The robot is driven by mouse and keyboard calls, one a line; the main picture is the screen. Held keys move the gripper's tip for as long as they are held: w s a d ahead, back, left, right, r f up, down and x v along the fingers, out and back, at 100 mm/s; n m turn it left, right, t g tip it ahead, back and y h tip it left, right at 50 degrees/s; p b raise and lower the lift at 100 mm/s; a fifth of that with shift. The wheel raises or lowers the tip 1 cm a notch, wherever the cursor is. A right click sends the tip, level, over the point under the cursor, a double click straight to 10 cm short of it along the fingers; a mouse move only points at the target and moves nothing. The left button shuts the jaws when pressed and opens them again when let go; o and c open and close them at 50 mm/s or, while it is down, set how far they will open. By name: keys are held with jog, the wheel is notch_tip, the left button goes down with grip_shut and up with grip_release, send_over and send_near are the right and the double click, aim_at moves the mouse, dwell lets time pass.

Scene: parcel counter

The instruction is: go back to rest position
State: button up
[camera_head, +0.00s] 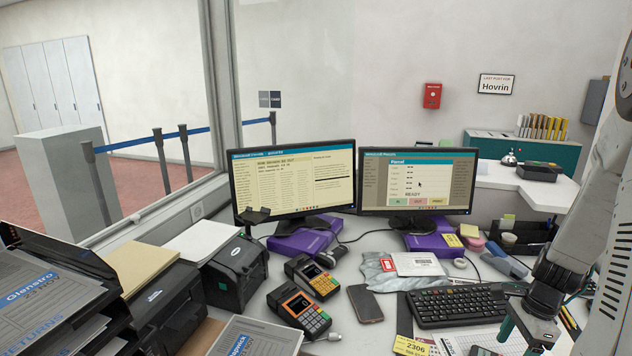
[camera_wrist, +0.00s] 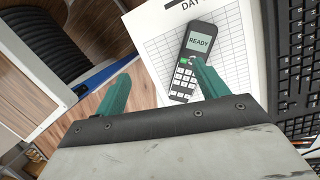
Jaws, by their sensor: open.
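My gripper (camera_head: 522,332) is at the lower right in the head view, over the front edge of the counter beside the keyboard (camera_head: 458,304). In the wrist view its two teal fingers (camera_wrist: 162,86) are wide apart with nothing between them. A black handheld device (camera_wrist: 197,62) with a lit screen reading READY lies on a printed sheet (camera_wrist: 232,70) below. The right finger covers part of the device in that view; I cannot tell whether they touch.
Two monitors (camera_head: 292,182) stand at the back. A grey parcel bag (camera_head: 415,268), a phone (camera_head: 365,304) and card terminals (camera_head: 300,308) crowd the counter's middle. Printers (camera_head: 237,274) and paper trays (camera_head: 50,300) fill the left. A pen organiser (camera_head: 522,240) stands behind my arm.

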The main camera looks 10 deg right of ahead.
jog(key=s+a+r+n+h, duration=0.1)
jog(key=s+a+r+n, duration=0.3)
jog(key=a+r+n, duration=0.7)
jog(key=s+a+r+n+t+h, duration=0.1)
jog(key=s+a+r+n, duration=0.4)
jog(key=a+r+n, duration=0.6)
jog(key=a+r, duration=0.2)
jog(key=a, duration=0.3)
jog(key=shift+r+n, duration=0.3)
jog(key=shift+r, duration=0.1)
